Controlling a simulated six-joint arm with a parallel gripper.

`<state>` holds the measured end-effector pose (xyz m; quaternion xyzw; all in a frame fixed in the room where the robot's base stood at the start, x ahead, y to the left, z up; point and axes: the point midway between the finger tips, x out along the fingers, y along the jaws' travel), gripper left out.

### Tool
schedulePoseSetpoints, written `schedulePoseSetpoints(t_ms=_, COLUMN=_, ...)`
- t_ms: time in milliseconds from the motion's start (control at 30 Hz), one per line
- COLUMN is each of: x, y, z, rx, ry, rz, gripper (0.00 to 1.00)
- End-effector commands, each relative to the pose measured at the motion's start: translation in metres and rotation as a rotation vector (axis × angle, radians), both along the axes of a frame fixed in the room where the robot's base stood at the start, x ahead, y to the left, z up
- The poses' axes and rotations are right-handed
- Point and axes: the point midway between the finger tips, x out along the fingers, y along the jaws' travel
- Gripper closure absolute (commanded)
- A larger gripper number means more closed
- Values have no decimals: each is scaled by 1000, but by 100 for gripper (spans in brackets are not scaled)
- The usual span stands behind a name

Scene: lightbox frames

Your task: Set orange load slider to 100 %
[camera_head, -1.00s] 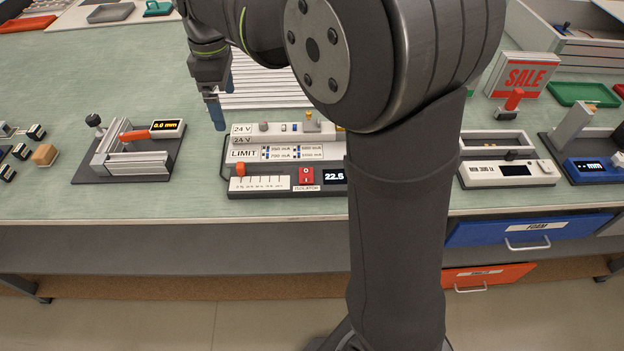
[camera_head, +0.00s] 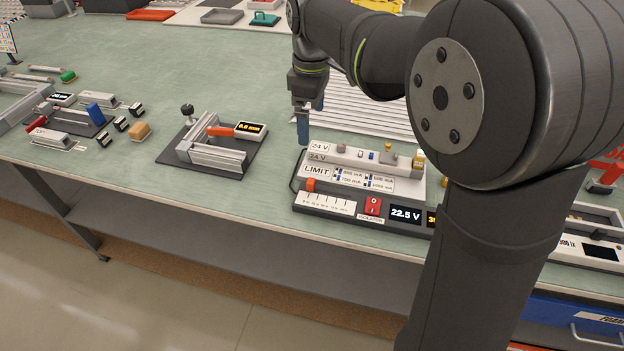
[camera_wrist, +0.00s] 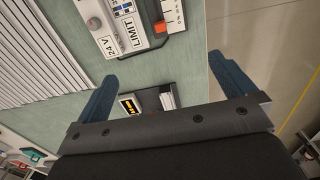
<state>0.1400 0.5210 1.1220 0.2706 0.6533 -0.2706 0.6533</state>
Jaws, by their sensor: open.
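The orange load slider (camera_head: 311,185) sits at the left end of a white scale on the front of the grey power supply unit (camera_head: 362,178). In the wrist view the orange slider (camera_wrist: 160,27) shows beyond and between my fingers, at the end of the scale nearest me. My gripper (camera_head: 306,122) is above the bench at the unit's back left corner, apart from the slider. Its two blue fingers are spread with nothing between them in the wrist view (camera_wrist: 162,85). The scale's numbers are too small to read.
A red isolator switch (camera_head: 373,206) and a display reading 22.5 V (camera_head: 405,215) stand right of the scale. A caliper-like fixture (camera_head: 212,150) lies to the left on a dark plate. A ribbed grey panel (camera_head: 365,100) lies behind. Green bench shows between fixture and unit.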

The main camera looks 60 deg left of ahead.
Motion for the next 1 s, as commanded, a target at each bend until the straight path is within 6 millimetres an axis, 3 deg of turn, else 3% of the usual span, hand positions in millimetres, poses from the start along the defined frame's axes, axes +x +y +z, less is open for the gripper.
schedulePoseSetpoints(t_ms=100, x=0, y=0, z=0, rx=0, ry=0, rz=0, gripper=4)
schedulePoseSetpoints(t_ms=267, x=0, y=0, z=-1, rx=0, ry=0, rz=-60, gripper=35)
schedulePoseSetpoints(t_ms=400, x=0, y=0, z=-4, rx=0, ry=0, rz=-263, gripper=60)
schedulePoseSetpoints(t_ms=800, x=-1, y=1, z=-14, rx=-1, ry=-1, rz=-1096, gripper=60)
schedulePoseSetpoints(t_ms=1000, x=-2, y=1, z=-18, rx=0, ry=0, rz=-1423, gripper=60)
